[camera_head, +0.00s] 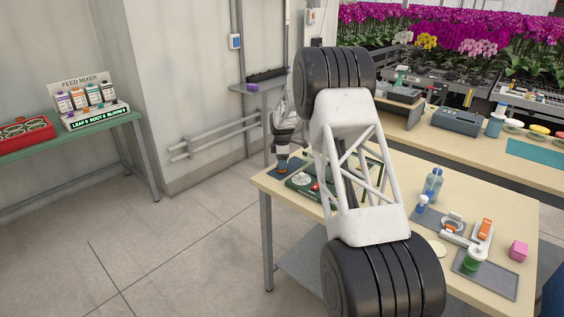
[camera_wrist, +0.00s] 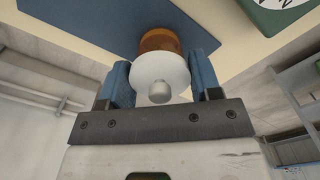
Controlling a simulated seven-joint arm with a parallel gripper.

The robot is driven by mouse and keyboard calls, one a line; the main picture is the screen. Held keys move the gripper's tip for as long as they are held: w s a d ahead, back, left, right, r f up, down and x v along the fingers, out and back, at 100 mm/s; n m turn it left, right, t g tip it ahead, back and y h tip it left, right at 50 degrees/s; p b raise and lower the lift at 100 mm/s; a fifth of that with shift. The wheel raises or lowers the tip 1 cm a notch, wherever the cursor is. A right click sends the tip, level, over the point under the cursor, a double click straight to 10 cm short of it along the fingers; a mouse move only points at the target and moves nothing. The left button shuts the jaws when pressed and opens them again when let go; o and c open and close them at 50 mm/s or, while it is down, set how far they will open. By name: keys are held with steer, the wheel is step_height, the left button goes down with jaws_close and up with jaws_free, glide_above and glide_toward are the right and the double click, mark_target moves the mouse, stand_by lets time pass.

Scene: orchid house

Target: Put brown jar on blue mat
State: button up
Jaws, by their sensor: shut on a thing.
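The brown jar (camera_wrist: 160,42), with a white lid and a knob, is between the two blue fingers of my gripper (camera_wrist: 159,72) in the wrist view. My gripper is shut on it. The blue mat (camera_wrist: 90,22) lies under and behind the jar in that view. In the head view, my gripper (camera_head: 282,150) is over the table's far left corner with the small jar (camera_head: 282,164) below it, at the blue mat (camera_head: 295,167). The jar looks upright. I cannot tell whether its base touches the mat.
A green box (camera_head: 302,182) lies close beside the mat. My own arm hides the table's middle.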

stand_by(0.3)
steer(key=o, duration=1)
step_height(320, 180, up, 12)
steer(key=shift+r, duration=0.1)
stand_by(0.7)
